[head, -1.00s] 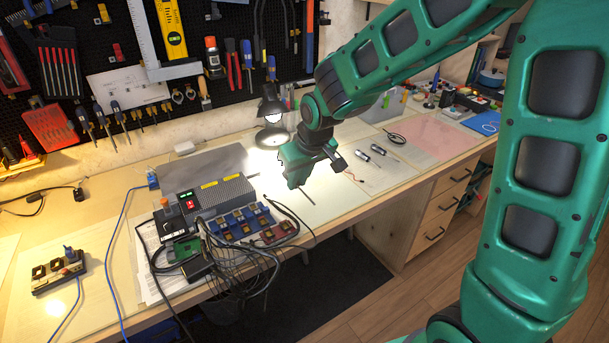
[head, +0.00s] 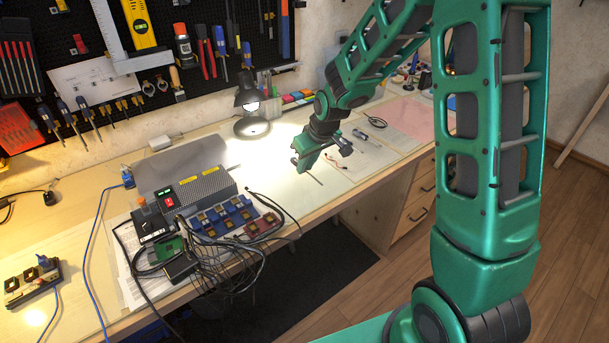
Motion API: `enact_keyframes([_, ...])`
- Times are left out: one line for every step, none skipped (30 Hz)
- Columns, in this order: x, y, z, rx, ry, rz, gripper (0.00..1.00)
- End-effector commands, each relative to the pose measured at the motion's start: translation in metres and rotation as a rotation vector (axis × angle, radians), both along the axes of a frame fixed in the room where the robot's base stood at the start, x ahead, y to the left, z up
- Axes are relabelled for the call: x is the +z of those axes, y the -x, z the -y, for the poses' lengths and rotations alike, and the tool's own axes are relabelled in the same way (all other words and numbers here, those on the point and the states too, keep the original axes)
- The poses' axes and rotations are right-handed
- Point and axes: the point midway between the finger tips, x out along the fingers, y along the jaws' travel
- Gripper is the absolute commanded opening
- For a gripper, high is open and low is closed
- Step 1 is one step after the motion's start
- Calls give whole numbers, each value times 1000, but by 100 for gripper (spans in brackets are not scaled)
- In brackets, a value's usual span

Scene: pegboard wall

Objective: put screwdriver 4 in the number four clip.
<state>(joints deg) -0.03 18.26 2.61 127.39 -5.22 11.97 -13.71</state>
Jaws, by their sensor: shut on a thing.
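My gripper (head: 306,163) hangs over the bench to the right of the desk lamp. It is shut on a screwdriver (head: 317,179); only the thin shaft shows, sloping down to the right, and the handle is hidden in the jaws. A row of dark-handled screwdrivers (head: 66,110) hangs on the pegboard at the left. Two small clip-like holders (head: 162,84) to the right of that row look empty. The clip numbers are too small to read, so I cannot tell which is number four. My gripper is well apart from the pegboard.
A lit desk lamp (head: 250,98) stands between my gripper and the pegboard. A grey power unit (head: 206,189), blue connector blocks (head: 222,217) and tangled cables crowd the bench at the left. A pink mat (head: 405,118) lies at the right.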

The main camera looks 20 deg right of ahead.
Motion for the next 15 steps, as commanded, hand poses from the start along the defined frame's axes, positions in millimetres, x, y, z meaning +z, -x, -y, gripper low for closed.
enact_keyframes([-2,-1,1,0,0,0,0])
enact_keyframes([-3,-1,1,0,0,-1,0])
enact_keyframes([-6,0,1,0,-1,-1,0])
enact_keyframes([-9,0,1,0,0,-2,0])
enact_keyframes([-13,0,1,0,0,-2,0])
enact_keyframes([-19,0,1,0,0,-3,0])
enact_keyframes([-23,0,1,0,0,-3,0])
enact_keyframes([-27,0,1,0,0,-2,0])
enact_keyframes([-33,0,1,0,0,-4,0])
enact_keyframes([-36,0,1,0,0,-3,0])
enact_keyframes([-38,0,1,0,0,-1,0])
enact_keyframes([-40,0,1,0,0,-1,0])
enact_keyframes([-41,0,1,0,0,0,0])
enact_keyframes([-41,0,1,0,0,0,0])
enact_keyframes([-40,-1,1,0,0,1,0])
